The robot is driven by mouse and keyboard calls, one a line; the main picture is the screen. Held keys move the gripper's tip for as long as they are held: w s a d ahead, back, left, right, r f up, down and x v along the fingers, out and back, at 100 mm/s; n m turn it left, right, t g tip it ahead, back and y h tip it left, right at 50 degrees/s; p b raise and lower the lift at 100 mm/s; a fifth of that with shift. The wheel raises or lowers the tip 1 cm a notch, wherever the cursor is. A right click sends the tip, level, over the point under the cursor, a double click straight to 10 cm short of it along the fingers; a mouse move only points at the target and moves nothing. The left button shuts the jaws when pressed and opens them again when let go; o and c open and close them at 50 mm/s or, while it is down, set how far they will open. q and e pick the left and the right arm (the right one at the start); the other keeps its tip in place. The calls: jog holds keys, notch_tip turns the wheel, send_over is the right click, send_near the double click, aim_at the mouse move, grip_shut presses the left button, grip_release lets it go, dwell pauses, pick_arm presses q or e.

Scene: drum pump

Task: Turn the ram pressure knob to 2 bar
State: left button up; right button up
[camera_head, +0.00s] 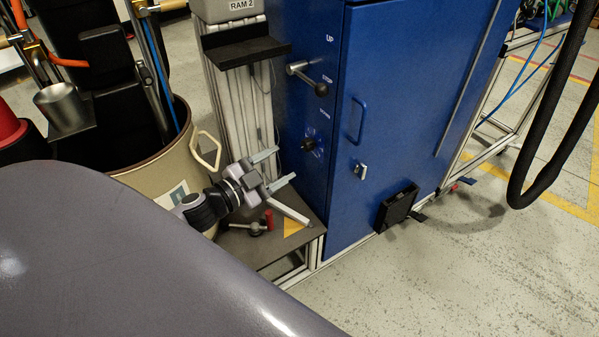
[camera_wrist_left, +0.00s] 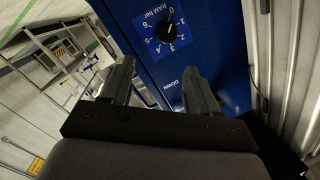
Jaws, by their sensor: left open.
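The ram pressure knob (camera_head: 308,144) is a small black knob on the side of the blue cabinet. In the left wrist view the knob (camera_wrist_left: 168,33) sits in a blue dial marked "RAM bar" with white numbers. Its pale pointer seems to point to the top of that picture, near the 0, away from the 2. My left gripper (camera_head: 285,164) is open and empty, to the left of the knob and apart from it. In the wrist view its two fingers (camera_wrist_left: 158,68) stand spread below the dial. My right gripper is not in view.
A lever handle (camera_head: 307,78) juts out above the knob. A blue door handle (camera_head: 357,121) is to the right. A beige drum (camera_head: 150,185) stands behind my left wrist. A red-handled valve (camera_head: 266,222) lies low on the dark platform (camera_head: 248,252). Floor is clear at right front.

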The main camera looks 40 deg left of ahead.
aim_at(304, 147)
pick_arm(q)
jog(key=shift+w+f+m+h+b, duration=0.35)
jog(key=shift+w+b, duration=0.4)
jog(key=shift+w, duration=0.75)
jog(key=shift+w+f+m+h+b, duration=0.15)
jog(key=shift+w+m+b, duration=0.45)
jog(key=shift+w, duration=0.85)
jog(key=shift+w+f+m+h+b, duration=0.25)
jog(key=shift+w+b, duration=0.65)
jog(key=shift+w, duration=0.6)
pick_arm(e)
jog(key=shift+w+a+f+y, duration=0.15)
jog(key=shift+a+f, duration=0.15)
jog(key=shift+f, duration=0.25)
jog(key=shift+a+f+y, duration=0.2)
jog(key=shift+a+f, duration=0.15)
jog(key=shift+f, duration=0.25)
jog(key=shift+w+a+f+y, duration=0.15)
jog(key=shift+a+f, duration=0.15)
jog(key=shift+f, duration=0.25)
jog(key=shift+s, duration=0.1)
pick_arm(q)
jog(key=c, duration=1)
jog(key=shift+c, duration=0.2)
